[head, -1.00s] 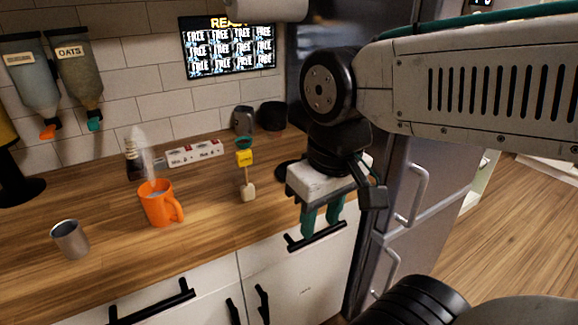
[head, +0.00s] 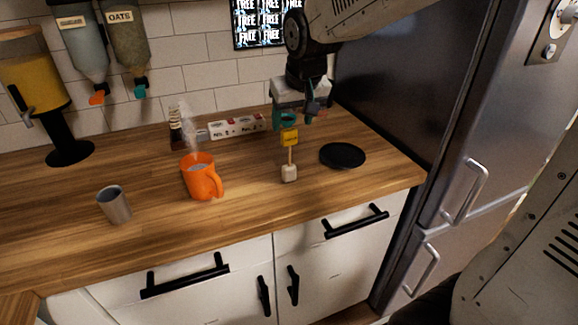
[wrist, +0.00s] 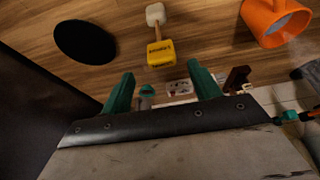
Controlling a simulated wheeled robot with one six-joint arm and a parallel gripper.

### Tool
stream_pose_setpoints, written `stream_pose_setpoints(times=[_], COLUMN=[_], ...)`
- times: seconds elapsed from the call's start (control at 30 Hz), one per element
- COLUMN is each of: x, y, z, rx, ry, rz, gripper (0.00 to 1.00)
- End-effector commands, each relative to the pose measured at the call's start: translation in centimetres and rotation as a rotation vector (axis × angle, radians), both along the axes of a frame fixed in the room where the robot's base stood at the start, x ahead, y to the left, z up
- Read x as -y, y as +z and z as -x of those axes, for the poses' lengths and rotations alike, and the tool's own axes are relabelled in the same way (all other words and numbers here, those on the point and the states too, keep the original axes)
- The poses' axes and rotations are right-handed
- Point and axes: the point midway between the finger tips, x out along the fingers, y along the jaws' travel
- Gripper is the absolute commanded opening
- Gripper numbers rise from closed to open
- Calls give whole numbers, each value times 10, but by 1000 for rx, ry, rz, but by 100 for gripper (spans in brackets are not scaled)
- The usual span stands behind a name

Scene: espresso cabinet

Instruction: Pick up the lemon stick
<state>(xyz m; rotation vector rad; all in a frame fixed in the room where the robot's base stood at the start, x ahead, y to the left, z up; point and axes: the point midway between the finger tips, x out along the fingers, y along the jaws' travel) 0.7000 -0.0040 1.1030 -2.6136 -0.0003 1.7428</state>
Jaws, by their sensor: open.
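The lemon stick (head: 289,138) stands upright on the wooden counter, a yellow labelled block on a thin stick with a pale block at its foot. In the wrist view its yellow block (wrist: 161,53) lies just beyond the gap between my fingertips. My gripper (head: 294,120) is above and close to the lemon stick's top in the head view. Its two teal fingers are apart in the wrist view (wrist: 161,80), with nothing held between them. Whether a finger touches the stick I cannot tell.
An orange steaming mug (head: 202,178) and a grey metal cup (head: 115,206) stand to the left. A black disc (head: 342,155) lies to the right. A white and red box (head: 237,126) is behind. A dark fridge (head: 420,120) borders the counter's right side.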

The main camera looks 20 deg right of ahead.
Motion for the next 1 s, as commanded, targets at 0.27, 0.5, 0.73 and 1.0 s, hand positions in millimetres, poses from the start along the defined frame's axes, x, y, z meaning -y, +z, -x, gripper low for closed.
stream_pose_setpoints(times=[0.27,0.5,0.73,1.0], x=[-3,-3,-3,-3], y=[-34,-60,-62,-62], z=[-12,-23,-24,-24], rx=[-6,-3,-2,-2], ry=[0,0,0,0], rz=[0,0,0,0], gripper=[62,62,62,2])
